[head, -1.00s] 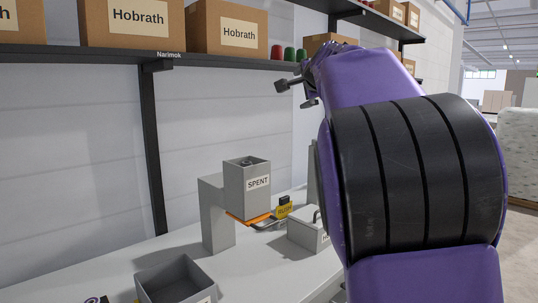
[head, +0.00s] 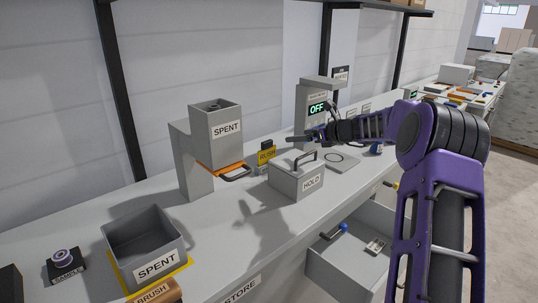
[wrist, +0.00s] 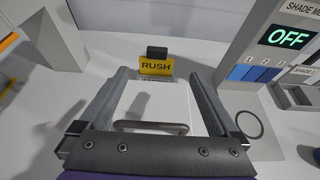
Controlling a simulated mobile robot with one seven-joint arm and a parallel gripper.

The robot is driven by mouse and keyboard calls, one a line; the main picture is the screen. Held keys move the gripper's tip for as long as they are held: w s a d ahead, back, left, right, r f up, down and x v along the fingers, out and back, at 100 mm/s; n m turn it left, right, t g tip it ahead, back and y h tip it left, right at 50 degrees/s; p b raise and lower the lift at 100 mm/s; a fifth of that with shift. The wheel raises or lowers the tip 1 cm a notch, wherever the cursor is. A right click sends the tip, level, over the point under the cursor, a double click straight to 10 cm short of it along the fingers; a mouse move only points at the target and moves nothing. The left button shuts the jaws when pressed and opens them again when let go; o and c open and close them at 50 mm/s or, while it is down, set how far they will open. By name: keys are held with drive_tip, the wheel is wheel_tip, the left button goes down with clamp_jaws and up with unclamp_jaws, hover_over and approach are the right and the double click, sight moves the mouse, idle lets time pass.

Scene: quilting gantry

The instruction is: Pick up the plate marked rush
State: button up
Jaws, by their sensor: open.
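The yellow plate marked RUSH (head: 266,154) stands upright on the bench, between the grey SPENT tower (head: 216,130) and the grey HOLD box (head: 297,181). In the wrist view the RUSH plate (wrist: 156,68) is straight ahead, beyond the fingertips, with a small black block above it. My gripper (head: 292,138) is open and empty, above the HOLD box and to the right of the plate in the head view. In the wrist view my gripper's (wrist: 158,82) fingers spread on both sides of the HOLD box's handle (wrist: 150,126), which is below them.
An orange-edged tray (head: 233,172) juts from the SPENT tower near the plate. An open SPENT bin (head: 150,250) stands front left. A unit showing OFF (head: 317,108) stands behind my gripper. An open drawer (head: 350,262) sticks out below the bench's front edge.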

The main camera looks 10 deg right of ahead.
approach(268, 141)
drive_tip(key=w+a, duration=0.1)
drive_tip(key=w, duration=0.1)
drive_tip(key=w+a+f, duration=0.1)
drive_tip(key=w+a+f+p, duration=0.1)
drive_tip(key=shift+w+a+f, duration=0.25)
drive_tip(key=shift+w+f, duration=0.05)
drive_tip(key=shift+w, duration=0.1)
drive_tip(key=shift+x, duration=0.8)
clamp_jaws()
